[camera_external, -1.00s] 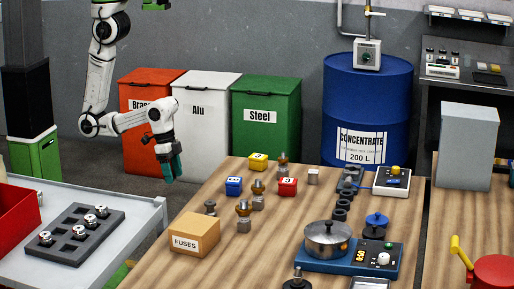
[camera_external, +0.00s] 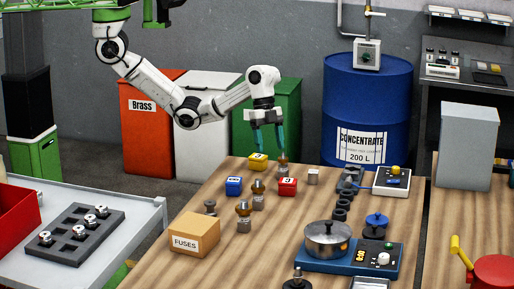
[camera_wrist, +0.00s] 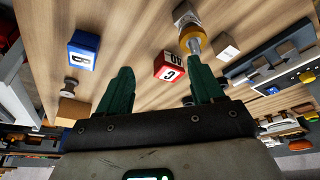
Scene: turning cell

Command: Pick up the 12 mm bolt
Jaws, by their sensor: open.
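Several metal bolt-like pieces stand on the wooden table: a back one (camera_external: 283,168), a brass-collared one (camera_external: 257,200), another brass-collared one (camera_external: 243,222) in front of it, and a small grey one (camera_external: 210,207) at the left. I cannot read any size, so I cannot tell which is the 12 mm bolt. My gripper (camera_external: 270,148) is open and empty, pointing down above the table's back edge, near the back piece. In the wrist view, my gripper's fingers (camera_wrist: 161,72) are apart, and a brass-collared piece (camera_wrist: 190,35) lies beyond the right fingertip.
A fuses box (camera_external: 190,236) is at the front left; a pot (camera_external: 328,240) on a blue unit is at the right. Bins stand behind the table.

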